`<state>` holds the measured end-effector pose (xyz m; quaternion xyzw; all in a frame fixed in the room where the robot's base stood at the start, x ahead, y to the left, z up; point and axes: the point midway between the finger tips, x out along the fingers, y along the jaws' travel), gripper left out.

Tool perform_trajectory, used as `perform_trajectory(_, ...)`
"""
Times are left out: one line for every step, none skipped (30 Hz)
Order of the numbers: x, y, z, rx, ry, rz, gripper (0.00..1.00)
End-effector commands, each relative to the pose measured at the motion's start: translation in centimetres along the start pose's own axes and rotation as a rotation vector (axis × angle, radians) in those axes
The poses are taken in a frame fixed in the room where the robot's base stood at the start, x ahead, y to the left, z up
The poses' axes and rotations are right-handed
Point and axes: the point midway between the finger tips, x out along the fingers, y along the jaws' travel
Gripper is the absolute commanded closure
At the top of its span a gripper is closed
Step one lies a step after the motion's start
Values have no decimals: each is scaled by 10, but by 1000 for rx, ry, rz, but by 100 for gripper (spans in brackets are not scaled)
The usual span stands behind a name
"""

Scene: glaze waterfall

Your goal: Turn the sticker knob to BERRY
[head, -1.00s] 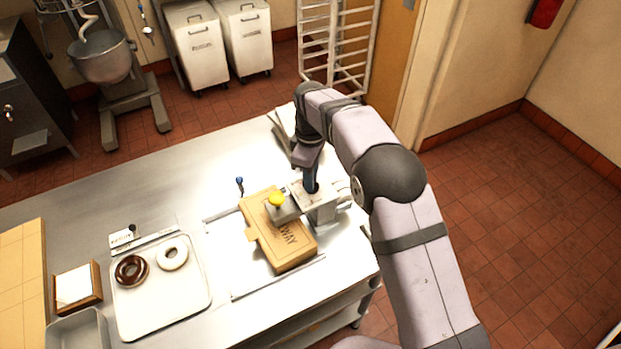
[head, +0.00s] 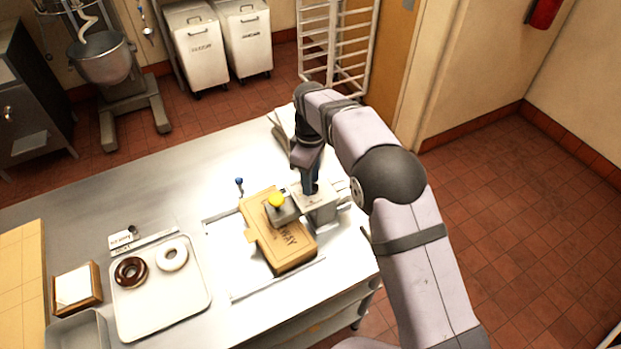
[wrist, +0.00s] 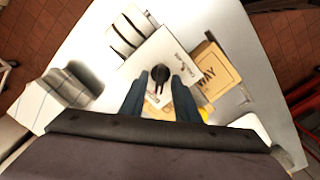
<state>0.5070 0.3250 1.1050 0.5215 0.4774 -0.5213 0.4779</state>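A black sticker knob (wrist: 160,74) with a pale mark stands on the flat top of a grey sticker machine (wrist: 150,58), which also shows in the head view (head: 322,212). My gripper (wrist: 160,80) points down over the machine. Its two blue fingers are on either side of the knob, and a gap seems to show between each finger and the knob. In the head view my gripper (head: 310,188) hides the knob.
A brown box (head: 285,248) with dark lettering lies beside the machine, under its yellow-knobbed arm (head: 276,200). A tray (head: 165,305) with a brown and a white doughnut is to the left. A blue-tipped lever (head: 239,182) stands behind the box. The counter's back left is clear.

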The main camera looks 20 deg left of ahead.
Motion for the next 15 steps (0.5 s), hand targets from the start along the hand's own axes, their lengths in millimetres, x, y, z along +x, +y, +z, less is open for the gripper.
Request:
perform_trajectory(-1,0,0,0,1,0,71)
perform_trajectory(-2,0,0,0,1,1,71)
perform_trajectory(-3,0,-1,0,2,1,71)
perform_trajectory(-5,0,-1,0,2,1,71)
perform_trajectory(-7,0,-1,0,2,2,71)
perform_trajectory(-11,1,-1,0,3,3,71)
perform_trajectory(-14,1,-1,0,3,3,71)
perform_trajectory(-18,1,-1,0,3,3,71)
perform_trajectory(-23,1,-1,0,4,4,71)
perform_trajectory(-28,1,-1,0,4,4,71)
perform_trajectory(-32,1,-1,0,3,3,71)
perform_trajectory(-38,1,-1,0,4,4,71)
perform_trajectory(-42,1,-1,0,3,4,71)
perform_trajectory(-47,1,-1,0,4,4,71)
perform_trajectory(-52,1,0,0,3,4,71)
